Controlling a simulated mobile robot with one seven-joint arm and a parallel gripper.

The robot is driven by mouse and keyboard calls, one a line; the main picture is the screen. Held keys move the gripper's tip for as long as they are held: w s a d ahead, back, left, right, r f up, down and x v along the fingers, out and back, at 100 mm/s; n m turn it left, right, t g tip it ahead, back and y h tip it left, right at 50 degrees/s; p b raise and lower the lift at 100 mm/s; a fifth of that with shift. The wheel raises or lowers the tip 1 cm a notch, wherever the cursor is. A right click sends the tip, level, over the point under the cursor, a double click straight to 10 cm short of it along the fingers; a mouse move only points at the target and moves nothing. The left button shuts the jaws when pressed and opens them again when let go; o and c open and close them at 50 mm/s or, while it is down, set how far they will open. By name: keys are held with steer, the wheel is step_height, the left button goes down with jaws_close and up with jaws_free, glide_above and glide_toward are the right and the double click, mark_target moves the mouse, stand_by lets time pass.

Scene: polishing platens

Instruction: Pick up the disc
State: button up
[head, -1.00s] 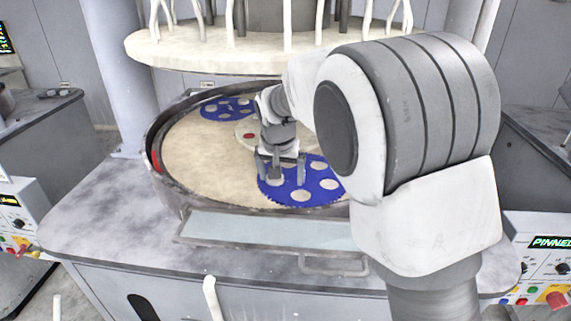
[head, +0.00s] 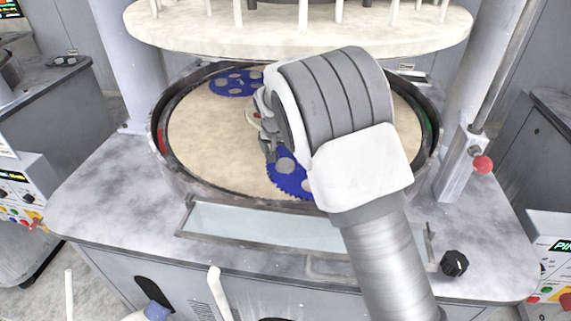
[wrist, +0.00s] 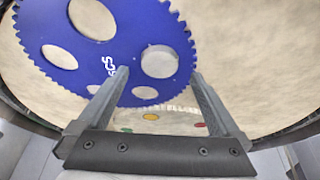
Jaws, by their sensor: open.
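A blue toothed carrier (head: 289,187) with several round holes lies on the beige platen and is partly hidden by my arm in the head view. In the wrist view the carrier (wrist: 110,50) fills the upper left. One of its holes, between my fingertips in that picture, appears to hold a pale grey disc (wrist: 160,62); a grey round patch also shows in the head view (head: 285,166). My gripper (wrist: 158,73) is open and empty, its fingertips on either side of that disc in the picture. Its height above the disc is hard to tell.
The round platen (head: 205,135) has a raised dark rim. A second blue carrier (head: 232,84) lies at its back left. A pale upper plate (head: 300,32) with pegs hangs above. The platen's left side is clear.

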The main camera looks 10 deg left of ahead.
mark_target(285, 164)
steer(key=shift+p+x, duration=0.45)
steer(key=shift+x, duration=1.55)
steer(key=shift+s+f, duration=0.1)
steer(key=shift+s, duration=0.05)
steer(key=c, duration=1.5)
